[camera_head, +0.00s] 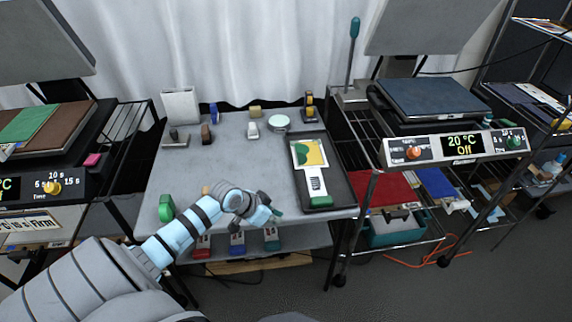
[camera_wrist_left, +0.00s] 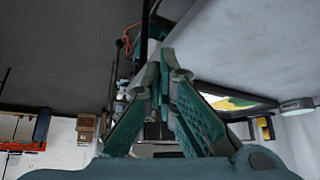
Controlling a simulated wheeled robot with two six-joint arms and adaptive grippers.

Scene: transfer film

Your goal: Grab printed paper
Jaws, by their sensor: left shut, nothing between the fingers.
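The printed paper (camera_head: 308,153), white with a green and yellow print, lies in a dark tray (camera_head: 338,194) on the right side of the grey table. A green-and-white tool (camera_head: 318,184) lies at its near end. My left gripper (camera_head: 277,212) is shut and empty over the table's front edge, to the left of the tray and apart from the paper. In the left wrist view the closed fingers (camera_wrist_left: 160,70) stand in the middle, and part of the print (camera_wrist_left: 238,101) shows to their right. My right gripper is in neither view.
A heat press (camera_head: 425,98) stands on the right rack. The table's middle is mostly clear.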

